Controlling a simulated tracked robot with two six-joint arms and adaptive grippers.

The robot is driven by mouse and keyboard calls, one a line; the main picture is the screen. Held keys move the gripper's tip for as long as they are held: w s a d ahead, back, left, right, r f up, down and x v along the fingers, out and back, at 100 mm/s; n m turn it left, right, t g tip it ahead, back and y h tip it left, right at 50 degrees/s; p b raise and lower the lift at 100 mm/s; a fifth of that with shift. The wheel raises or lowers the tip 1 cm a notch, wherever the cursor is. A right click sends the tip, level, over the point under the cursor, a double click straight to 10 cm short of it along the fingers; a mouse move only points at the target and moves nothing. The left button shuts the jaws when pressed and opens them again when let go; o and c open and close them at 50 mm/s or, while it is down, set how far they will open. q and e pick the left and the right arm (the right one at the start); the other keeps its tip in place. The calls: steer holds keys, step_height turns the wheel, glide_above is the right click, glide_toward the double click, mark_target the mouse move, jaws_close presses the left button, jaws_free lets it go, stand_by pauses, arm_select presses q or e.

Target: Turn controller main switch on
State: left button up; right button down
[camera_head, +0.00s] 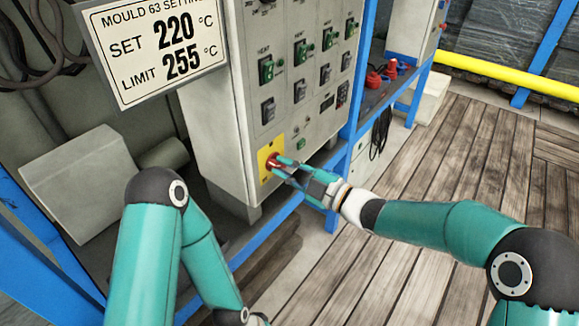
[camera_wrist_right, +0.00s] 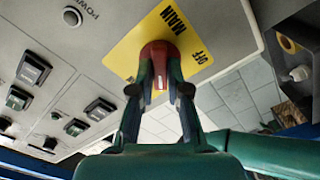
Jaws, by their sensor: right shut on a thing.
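The grey controller cabinet (camera_head: 222,130) stands on a blue frame. Low on its front is a yellow plate (camera_head: 263,152) with the red main switch (camera_head: 272,161). In the right wrist view, the yellow plate (camera_wrist_right: 140,48) reads MAIN and OFF around the red knob (camera_wrist_right: 160,50). My right gripper (camera_head: 281,167) is at the knob, its two fingers closed on either side of it, as its fingers (camera_wrist_right: 160,80) also show in the wrist view. The knob's setting is hard to read. My left arm hangs low at the left, its gripper out of the picture.
A sign (camera_head: 158,44) reads SET 220 and LIMIT 255 °C. Rows of green and dark switches (camera_head: 300,52) sit above the main switch. A grey box (camera_head: 80,180) lies at left. Wooden floor (camera_head: 470,150) is open at right, before a yellow pipe (camera_head: 500,76).

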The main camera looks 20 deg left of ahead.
steer(key=m+p, duration=0.1)
steer(key=m, duration=0.1)
steer(key=m+p, duration=0.1)
steer(key=m, duration=0.2)
steer(key=shift+s+a+m, duration=0.15)
steer(key=shift+s+m, duration=0.05)
steer(key=shift+m, duration=0.1)
steer(key=shift+f+m+p, duration=0.15)
steer(key=shift+m+p, duration=0.45)
steer(key=shift+m, duration=0.55)
steer(key=shift+f+m+p, duration=0.15)
steer(key=shift+m+p, duration=0.45)
steer(key=shift+m, duration=0.55)
steer(key=shift+s, duration=0.1)
steer(key=c, duration=1.2)
jaws_free()
steer(key=shift+a, duration=0.1)
steer(key=shift+o, duration=0.3)
steer(key=shift+w+r, duration=0.1)
steer(key=shift+w, duration=0.1)
